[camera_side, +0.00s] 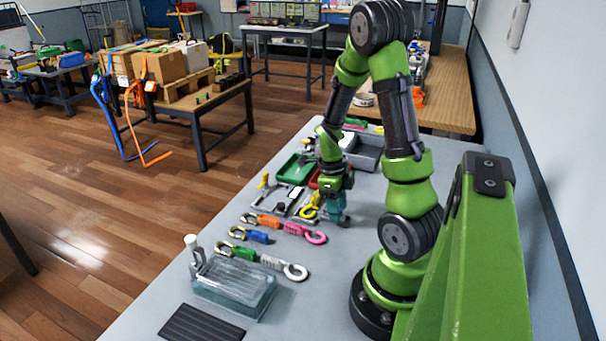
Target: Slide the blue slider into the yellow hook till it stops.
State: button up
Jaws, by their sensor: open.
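The yellow hook (311,208) lies on the grey table, just left of my gripper (333,217). The blue slider (257,237) lies nearer the camera and to the left, with a metal clip end at its left side. It is apart from the yellow hook, with the orange and pink pieces between them. My gripper points down low over the table beside the yellow hook and is open. Whether it touches the hook or the table cannot be told, as the fingertips are small here.
An orange slider (266,221), pink hook (305,232), green slider (241,253) and white hook (287,266) lie close by. A glass box (235,286) and dark ridged mat (201,324) are at the front. A green tray (295,169) and grey bins (364,151) stand behind.

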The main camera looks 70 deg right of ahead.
jog(key=shift+r, duration=2.35)
jog(key=shift+c, duration=0.2)
jog(key=shift+r, duration=0.1)
jog(key=shift+c, duration=1.2)
notch_tip(320, 180, up, 5)
jog(key=shift+f, duration=0.2)
jog(key=c, duration=0.4)
jog(key=shift+o, duration=0.2)
jog(key=shift+r, duration=0.6)
